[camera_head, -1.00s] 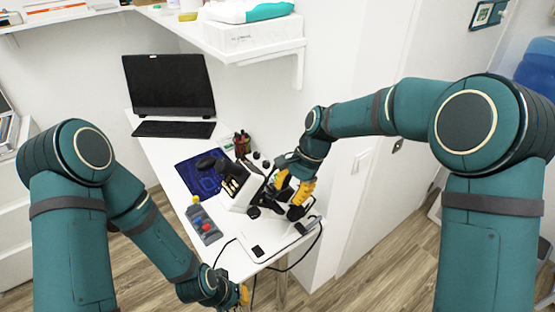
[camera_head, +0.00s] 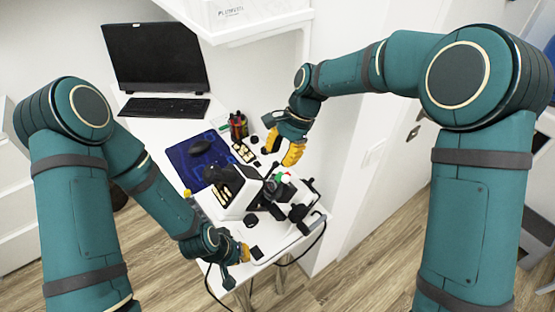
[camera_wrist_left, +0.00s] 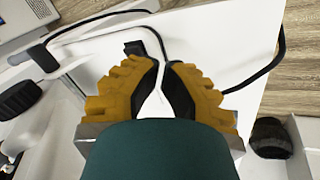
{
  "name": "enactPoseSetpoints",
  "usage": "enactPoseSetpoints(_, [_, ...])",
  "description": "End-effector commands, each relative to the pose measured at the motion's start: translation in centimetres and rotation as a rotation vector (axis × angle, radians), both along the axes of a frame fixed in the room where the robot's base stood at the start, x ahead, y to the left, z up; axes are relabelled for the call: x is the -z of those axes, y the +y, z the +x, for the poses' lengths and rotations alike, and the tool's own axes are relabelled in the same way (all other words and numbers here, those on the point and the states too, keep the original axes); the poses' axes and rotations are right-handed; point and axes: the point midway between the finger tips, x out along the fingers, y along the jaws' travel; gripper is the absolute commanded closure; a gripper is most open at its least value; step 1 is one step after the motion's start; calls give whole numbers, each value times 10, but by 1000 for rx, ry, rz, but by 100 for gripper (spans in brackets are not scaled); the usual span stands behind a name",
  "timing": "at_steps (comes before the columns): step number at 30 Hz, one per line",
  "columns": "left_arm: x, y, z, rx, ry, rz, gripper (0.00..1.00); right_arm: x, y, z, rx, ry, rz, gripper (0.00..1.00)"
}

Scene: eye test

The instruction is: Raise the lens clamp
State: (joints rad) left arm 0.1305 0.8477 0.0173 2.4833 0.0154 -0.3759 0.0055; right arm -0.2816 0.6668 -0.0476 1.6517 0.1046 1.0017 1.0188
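A white and black instrument (camera_head: 285,178) with a green part and a small red dot stands at the table's right side. I cannot make out which part of it is the lens clamp. My right gripper (camera_head: 283,148) is open and empty, beyond the instrument and apart from it. My left gripper (camera_head: 246,252) is at the table's front edge, near a small black block. In the left wrist view its yellow fingers (camera_wrist_left: 164,65) come nearly together over the white tabletop, with nothing seen held.
A white box-shaped device (camera_head: 235,200) with a dark top stands left of the instrument. Behind are a blue mat (camera_head: 190,150) with a black mouse, a pen holder (camera_head: 238,127), a keyboard (camera_head: 165,108) and a monitor (camera_head: 155,57). Black cords (camera_wrist_left: 275,60) run near the front edge.

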Motion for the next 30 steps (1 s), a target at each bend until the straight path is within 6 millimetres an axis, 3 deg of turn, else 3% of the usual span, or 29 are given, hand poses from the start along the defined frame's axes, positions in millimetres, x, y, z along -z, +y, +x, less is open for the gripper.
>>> enactPoseSetpoints(6, [3, 0, 0, 0, -1, 1, 100, 22, 8, -4, 0, 1, 0, 68])
enactPoseSetpoints(17, [3, 0, 1, 0, -1, 1, 100, 25, 9, -5, 0, -1, 1, 68])
enactPoseSetpoints(18, [3, 0, 0, 0, -1, 1, 100, 25, 9, -5, 0, -1, 1, 82])
enactPoseSetpoints(20, [3, 0, 1, 0, -1, 1, 100, 25, 9, -5, 0, -1, 1, 100])
enactPoseSetpoints(30, [0, 0, 1, 0, -1, 0, 100, 21, 12, -7, -1, 0, 0, 100])
